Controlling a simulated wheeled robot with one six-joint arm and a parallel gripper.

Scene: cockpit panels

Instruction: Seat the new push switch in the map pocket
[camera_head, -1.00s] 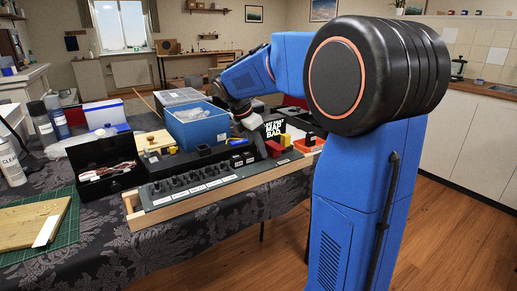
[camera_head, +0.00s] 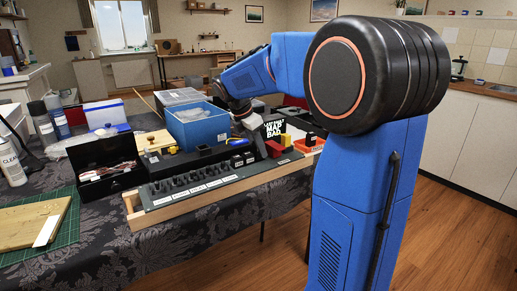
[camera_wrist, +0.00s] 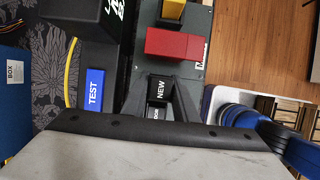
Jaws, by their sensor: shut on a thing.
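My gripper (camera_wrist: 160,98) is shut on a small black block marked NEW (camera_wrist: 161,88), the push switch, seen between its fingers in the wrist view. In the head view my gripper (camera_head: 260,146) is low over the right part of the grey panel (camera_head: 160,201), just left of a red block (camera_head: 274,148). In the wrist view the red block (camera_wrist: 174,44) is just beyond the switch. A white label beginning with M (camera_wrist: 201,54) shows beside it. The pocket itself is hidden, so I cannot tell whether the switch touches it.
A yellow block (camera_head: 285,140) stands beyond the red one. A sign reading MAP BAD (camera_head: 273,128) is behind. A blue bin (camera_head: 200,128) and an orange tray (camera_head: 310,146) are nearby.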

